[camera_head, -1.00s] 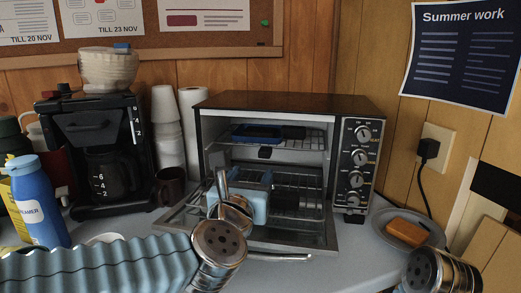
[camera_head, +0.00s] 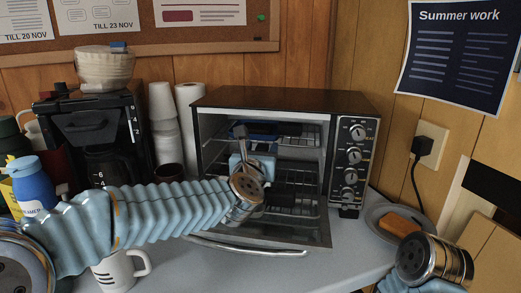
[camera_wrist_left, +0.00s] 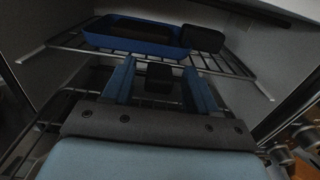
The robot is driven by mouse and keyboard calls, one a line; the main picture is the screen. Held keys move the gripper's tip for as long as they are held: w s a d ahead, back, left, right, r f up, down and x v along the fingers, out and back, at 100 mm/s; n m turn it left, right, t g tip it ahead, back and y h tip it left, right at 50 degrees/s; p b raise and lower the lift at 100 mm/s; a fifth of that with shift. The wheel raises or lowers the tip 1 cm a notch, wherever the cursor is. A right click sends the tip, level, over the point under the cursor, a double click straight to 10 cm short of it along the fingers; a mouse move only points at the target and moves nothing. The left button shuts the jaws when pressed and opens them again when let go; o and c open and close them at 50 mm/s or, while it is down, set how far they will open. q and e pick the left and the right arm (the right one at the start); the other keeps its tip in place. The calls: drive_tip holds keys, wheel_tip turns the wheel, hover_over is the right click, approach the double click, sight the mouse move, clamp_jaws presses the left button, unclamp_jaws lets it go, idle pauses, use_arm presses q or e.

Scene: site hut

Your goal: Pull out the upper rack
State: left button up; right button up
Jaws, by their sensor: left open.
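The toaster oven (camera_head: 285,101) has its glass door down. Its upper rack (camera_head: 303,142) is a wire shelf inside the oven; it also shows in the left wrist view (camera_wrist_left: 236,70). A blue tray (camera_wrist_left: 137,38) and a dark block (camera_wrist_left: 203,39) lie on it. A small black tab (camera_wrist_left: 159,77) is at the rack's front edge. My left gripper (camera_wrist_left: 160,88) is open, one blue finger on each side of the tab, with gaps visible. In the head view my left gripper (camera_head: 238,165) is at the oven opening, its fingertips mostly hidden by my wrist.
A lower rack (camera_head: 300,186) is below, above the open door with its front handle (camera_head: 250,250). A white mug (camera_head: 122,272) is in front, under my left arm. A plate with an orange-brown block (camera_head: 398,223) is right.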

use_arm(q)
clamp_jaws()
drive_tip(key=shift+s, duration=0.25)
drive_tip(key=s+b, duration=0.2)
drive_tip(key=s, duration=0.1)
drive_tip(key=s+a+b, duration=0.1)
drive_tip(key=s+b, duration=0.1)
drive_tip(key=s, duration=0.1)
drive_tip(key=shift+s+a+f, duration=0.1)
drive_tip(key=shift+a+f, duration=0.05)
drive_tip(key=shift+f, duration=0.05)
drive_tip(key=s, duration=0.2)
drive_tip(key=s+a+b, duration=0.1)
drive_tip(key=s, duration=0.4)
drive_tip(key=shift+s+a+r+b, duration=0.1)
drive_tip(key=shift+a+r+b, duration=0.15)
drive_tip(key=shift+b, duration=0.15)
drive_tip(key=shift+s, duration=0.25)
unclamp_jaws()
